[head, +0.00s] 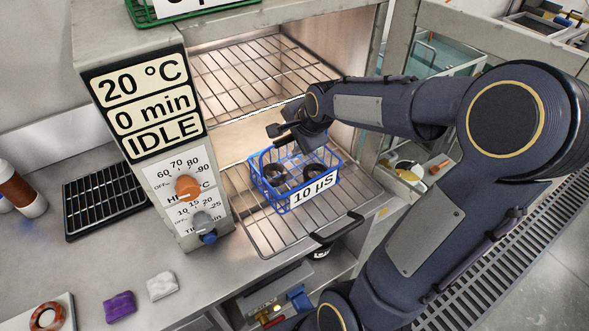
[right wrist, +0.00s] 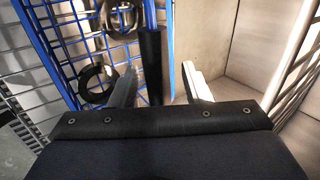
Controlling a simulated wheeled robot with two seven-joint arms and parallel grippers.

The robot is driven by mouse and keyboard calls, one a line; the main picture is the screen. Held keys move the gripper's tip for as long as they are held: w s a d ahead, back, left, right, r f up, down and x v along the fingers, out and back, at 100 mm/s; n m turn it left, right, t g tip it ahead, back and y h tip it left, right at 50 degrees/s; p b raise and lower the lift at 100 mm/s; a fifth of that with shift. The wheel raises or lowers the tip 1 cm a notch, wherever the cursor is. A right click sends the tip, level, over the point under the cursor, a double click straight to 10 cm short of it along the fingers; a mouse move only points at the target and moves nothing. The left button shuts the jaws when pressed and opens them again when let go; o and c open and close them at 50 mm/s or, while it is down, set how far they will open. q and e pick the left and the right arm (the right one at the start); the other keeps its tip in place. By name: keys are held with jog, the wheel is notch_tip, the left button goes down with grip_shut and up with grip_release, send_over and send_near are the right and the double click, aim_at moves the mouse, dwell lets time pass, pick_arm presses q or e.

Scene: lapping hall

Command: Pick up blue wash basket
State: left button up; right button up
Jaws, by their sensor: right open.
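The blue wash basket (head: 270,197) is a wire basket with a "10 µS" label on its front, standing on the lower wire rack of the open oven. Dark rings (head: 313,171) lie inside it. My right gripper (head: 279,133) is over the basket's back part, inside the oven opening. In the right wrist view the open fingers (right wrist: 161,84) have the basket's black handle grip (right wrist: 151,58) between them in the picture, with visible gaps to both sides. Blue wires of the basket (right wrist: 68,52) fill the left of that view. My left gripper is out of view.
An upper wire rack (head: 255,70) is above and behind the basket. The oven's control panel (head: 180,195), reading 20 °C, 0 min, IDLE, stands to the left. A black handle (head: 335,228) is in front of the lower rack. A black tray (head: 105,195) and cloths (head: 120,306) lie on the left bench.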

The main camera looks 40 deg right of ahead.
jog(key=shift+f, duration=0.1)
grip_shut()
jog(key=shift+w+r, duration=0.1)
jog(key=shift+r, duration=0.1)
dwell(0.5)
